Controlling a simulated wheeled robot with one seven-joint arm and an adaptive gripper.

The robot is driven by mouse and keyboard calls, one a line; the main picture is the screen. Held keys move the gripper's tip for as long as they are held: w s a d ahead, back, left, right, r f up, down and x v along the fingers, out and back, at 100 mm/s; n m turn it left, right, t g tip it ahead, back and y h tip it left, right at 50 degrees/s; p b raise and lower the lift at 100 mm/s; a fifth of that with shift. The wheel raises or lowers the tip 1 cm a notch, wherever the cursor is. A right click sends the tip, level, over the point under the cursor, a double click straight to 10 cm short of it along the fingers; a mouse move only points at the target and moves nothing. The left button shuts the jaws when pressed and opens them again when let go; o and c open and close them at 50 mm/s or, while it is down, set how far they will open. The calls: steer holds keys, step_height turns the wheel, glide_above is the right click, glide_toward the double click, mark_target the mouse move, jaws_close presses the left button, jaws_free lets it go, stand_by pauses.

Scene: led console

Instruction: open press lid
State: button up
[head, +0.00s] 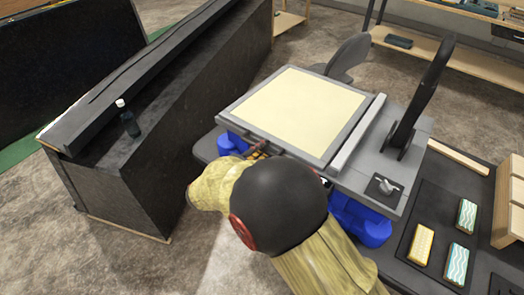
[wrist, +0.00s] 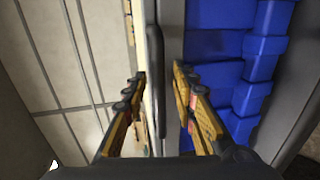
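The press (head: 365,180) is a grey unit on a dark table. A flat panel with a cream top (head: 300,108) and grey frame, apparently its lid, lies over the base and looks closed. My gripper (head: 262,150) is at the panel's near left edge, partly hidden by my arm. In the wrist view my gripper (wrist: 160,72) is open, with one yellow-and-black finger on each side of a thin dark bar (wrist: 159,95), apparently the lid's handle. A gap shows between the fingers. I cannot tell whether either finger touches the bar.
Blue parts (head: 362,222) show under the press, and also in the wrist view (wrist: 215,75). A black upright lever-like piece (head: 425,95) stands at its right. Patterned blocks (head: 457,262) lie on the table at right. A dark counter with a bottle (head: 128,120) stands at left.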

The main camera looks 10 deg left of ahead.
steer(key=shift+w+d, duration=0.1)
steer(key=shift+w, duration=0.05)
steer(key=shift+c, duration=0.8)
jaws_close()
